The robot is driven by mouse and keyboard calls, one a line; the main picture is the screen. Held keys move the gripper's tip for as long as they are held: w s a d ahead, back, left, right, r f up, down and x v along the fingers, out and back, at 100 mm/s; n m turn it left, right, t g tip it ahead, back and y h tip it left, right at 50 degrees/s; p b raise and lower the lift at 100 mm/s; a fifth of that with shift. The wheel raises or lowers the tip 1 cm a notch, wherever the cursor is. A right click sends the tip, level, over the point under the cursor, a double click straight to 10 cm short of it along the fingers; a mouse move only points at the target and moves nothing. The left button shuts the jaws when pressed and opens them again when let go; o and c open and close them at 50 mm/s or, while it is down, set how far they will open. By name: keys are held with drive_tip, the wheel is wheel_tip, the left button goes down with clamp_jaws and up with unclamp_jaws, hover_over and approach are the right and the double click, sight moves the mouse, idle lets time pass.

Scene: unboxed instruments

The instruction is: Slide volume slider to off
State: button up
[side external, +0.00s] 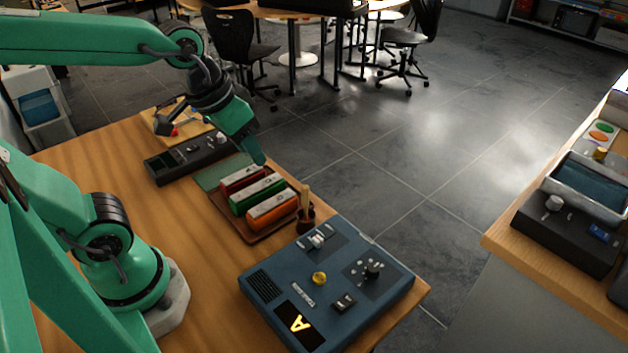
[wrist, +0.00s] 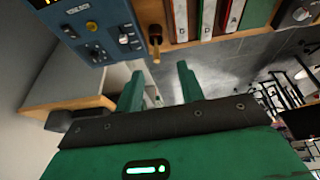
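A blue instrument box (side external: 275,262) lies on the near right of the wooden table. It has a white slider cap (side external: 317,240) on its far panel, a yellow knob (side external: 319,278), a black knob (side external: 372,268) and a black switch (side external: 344,302). No label naming the volume slider is readable. In the wrist view the box (wrist: 107,15) is at the upper left, with the slider panel (wrist: 126,38) at its right edge. My gripper (side external: 258,160) is raised near the coloured blocks, away from the box. In the wrist view my gripper (wrist: 160,86) is open, with nothing between its fingers.
A black device (side external: 165,168) lies farther back. Another bench (side external: 520,262) stands right across a floor gap. Bare table lies left of the box.

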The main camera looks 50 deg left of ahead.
drive_tip(key=w+d+f+g, duration=0.2)
drive_tip(key=w+d+f, duration=0.2)
drive_tip(key=d, duration=0.1)
drive_tip(key=g, duration=0.2)
hover_over(318, 239)
wheel_tip(318, 239, down, 7)
drive_tip(key=shift+r, duration=0.2)
drive_tip(key=shift+f, duration=3.9)
clamp_jaws()
